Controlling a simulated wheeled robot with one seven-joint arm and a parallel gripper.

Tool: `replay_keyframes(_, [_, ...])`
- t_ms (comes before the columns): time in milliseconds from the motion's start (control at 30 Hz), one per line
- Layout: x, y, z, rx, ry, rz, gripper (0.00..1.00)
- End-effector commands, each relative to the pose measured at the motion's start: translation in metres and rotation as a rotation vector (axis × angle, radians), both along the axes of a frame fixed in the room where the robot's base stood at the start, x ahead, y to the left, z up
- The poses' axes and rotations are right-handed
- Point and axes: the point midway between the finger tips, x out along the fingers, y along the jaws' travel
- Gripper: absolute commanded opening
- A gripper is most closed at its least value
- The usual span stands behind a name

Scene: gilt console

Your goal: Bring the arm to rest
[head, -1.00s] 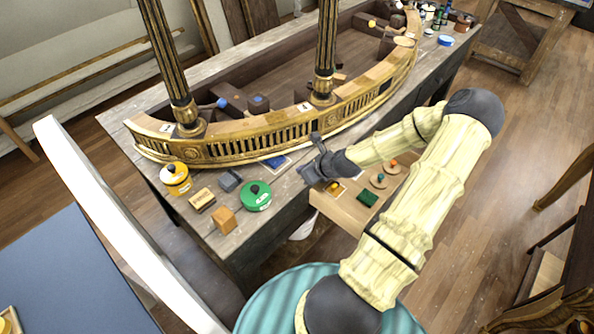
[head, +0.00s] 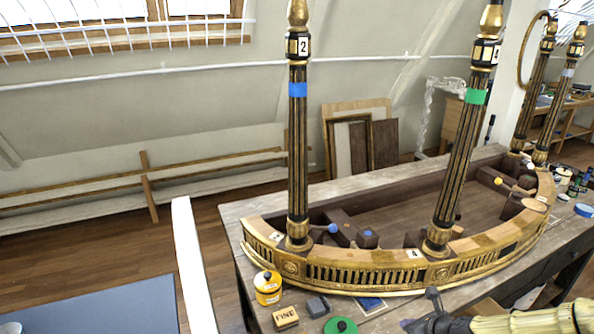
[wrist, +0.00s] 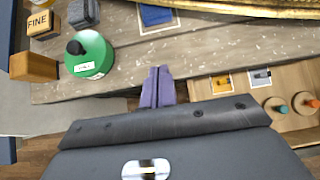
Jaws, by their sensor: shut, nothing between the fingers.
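My gripper (wrist: 158,84) is shut and empty in the wrist view, its two fingers side by side just off the table's front edge. In the head view my gripper (head: 424,318) is at the bottom right, partly cut off by the frame, with my cream arm beside it. A green round pot (wrist: 90,55) with a black knob stands left of the fingers on the table; its top also shows in the head view (head: 341,326). An open drawer (wrist: 215,110) is right of the fingers.
A gilt curved console (head: 345,272) with dark columns stands on the worktable. Near its front are a yellow pot (head: 268,287), a block marked FINE (head: 286,318), a grey block (head: 318,306) and a blue pad (head: 370,304). A wooden cube (wrist: 34,66) sits left of the green pot.

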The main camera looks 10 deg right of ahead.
Motion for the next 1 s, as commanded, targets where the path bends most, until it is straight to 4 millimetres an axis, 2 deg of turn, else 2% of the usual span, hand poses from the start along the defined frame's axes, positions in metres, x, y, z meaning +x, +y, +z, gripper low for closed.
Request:
replay_keyframes(167, [-0.004,0.032,-0.002,-0.156,0.055,0.245,0.0])
replay_keyframes(300, [-0.014,0.061,-0.001,-0.335,0.102,0.534,0.0])
replay_keyframes(467, [-0.026,0.089,0.008,-0.529,0.134,0.863,0.0])
replay_keyframes(667, [-0.04,0.116,0.03,-0.751,0.143,1.257,0.0])
replay_keyframes(1000, [-0.066,0.162,0.083,-1.079,0.072,1.879,0.0])
